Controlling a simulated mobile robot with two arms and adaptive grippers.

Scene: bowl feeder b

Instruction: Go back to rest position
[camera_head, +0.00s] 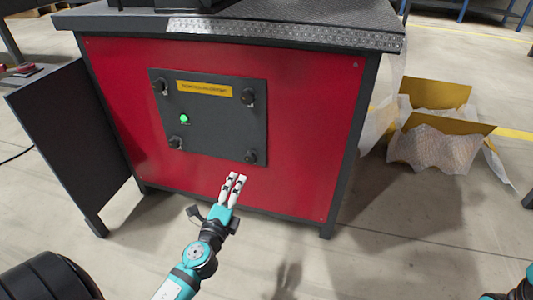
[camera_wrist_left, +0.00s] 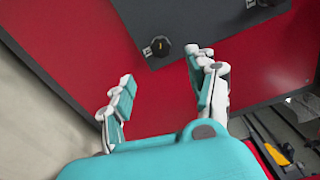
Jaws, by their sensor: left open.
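My left gripper (camera_head: 235,181) is in front of the red cabinet (camera_head: 300,120), just below its dark control panel (camera_head: 225,132). In the left wrist view my left gripper (camera_wrist_left: 165,90) is open, with nothing between its fingers. The panel has several black knobs, a yellow label (camera_head: 204,88) and a lit green button (camera_head: 184,118). In the left wrist view a knob (camera_wrist_left: 158,46) on the panel (camera_wrist_left: 200,18) shows beyond the fingers. Part of my right arm (camera_head: 520,285) shows at the lower right; its gripper is out of view.
The cabinet has a dark textured top (camera_head: 330,20). A dark side panel (camera_head: 70,135) stands on its left. Opened cardboard boxes (camera_head: 440,140) with bubble wrap lie on the floor at the right. The floor (camera_head: 385,240) before the cabinet is clear.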

